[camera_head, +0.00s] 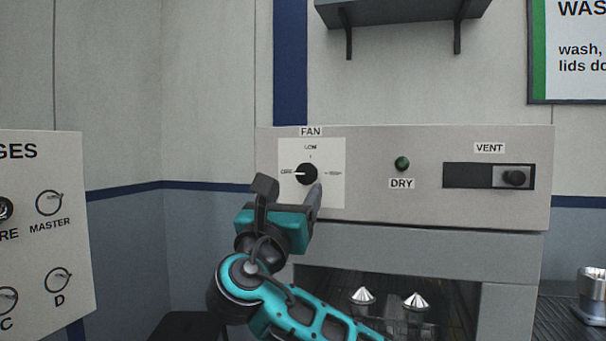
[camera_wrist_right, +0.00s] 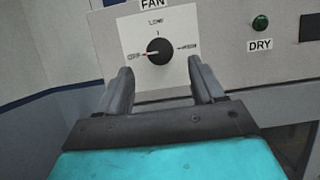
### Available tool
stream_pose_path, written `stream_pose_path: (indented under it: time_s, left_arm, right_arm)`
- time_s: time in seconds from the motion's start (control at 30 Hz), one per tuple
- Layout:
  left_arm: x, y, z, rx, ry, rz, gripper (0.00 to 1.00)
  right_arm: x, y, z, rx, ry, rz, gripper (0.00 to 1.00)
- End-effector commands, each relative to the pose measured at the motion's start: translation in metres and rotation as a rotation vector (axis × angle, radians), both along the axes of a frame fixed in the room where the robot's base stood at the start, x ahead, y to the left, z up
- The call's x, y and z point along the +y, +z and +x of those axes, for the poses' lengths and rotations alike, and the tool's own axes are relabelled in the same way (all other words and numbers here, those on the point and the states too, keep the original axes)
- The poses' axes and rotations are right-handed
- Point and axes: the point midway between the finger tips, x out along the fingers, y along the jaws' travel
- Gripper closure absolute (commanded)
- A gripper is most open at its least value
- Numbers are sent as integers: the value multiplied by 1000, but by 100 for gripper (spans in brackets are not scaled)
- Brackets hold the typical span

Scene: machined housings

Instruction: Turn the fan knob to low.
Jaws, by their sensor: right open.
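The fan knob (camera_head: 307,174) is a round black knob on a white plate under the FAN label, on the front of a grey panel. Its pointer is turned left, to the label that looks like OFF; LOW (camera_head: 311,147) is printed above it and another label is at the right. My right gripper (camera_head: 290,186) is in front of the plate, just below and left of the knob in the head view. In the right wrist view the knob (camera_wrist_right: 160,51) shows between and beyond the two open fingers, apart from them. My left gripper is not in view.
Right of the knob are a green DRY light (camera_head: 402,163) and a black VENT slider (camera_head: 514,178). Below is an opening with silver cones (camera_head: 414,301). A gauge board (camera_head: 45,230) stands at the left, and a shelf (camera_head: 400,12) hangs above.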

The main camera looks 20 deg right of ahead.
Motion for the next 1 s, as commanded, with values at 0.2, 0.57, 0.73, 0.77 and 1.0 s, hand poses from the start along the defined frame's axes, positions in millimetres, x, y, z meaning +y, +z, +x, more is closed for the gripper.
stream_pose_path:
  time_s: [0.2, 0.57, 0.73, 0.77, 1.0]
  left_arm:
    - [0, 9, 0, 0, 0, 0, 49]
    - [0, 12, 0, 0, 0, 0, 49]
    - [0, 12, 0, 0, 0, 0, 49]
    - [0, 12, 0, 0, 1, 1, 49]
    - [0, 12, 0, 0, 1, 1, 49]
  right_arm:
    - [-22, 18, 32, 0, -2, 0, 32]
    - [-34, 25, 51, 0, 3, 2, 32]
    - [-34, 25, 50, 0, 3, 2, 32]
    - [-34, 25, 50, 0, 3, 2, 33]
    - [-34, 25, 50, 0, 3, 2, 56]
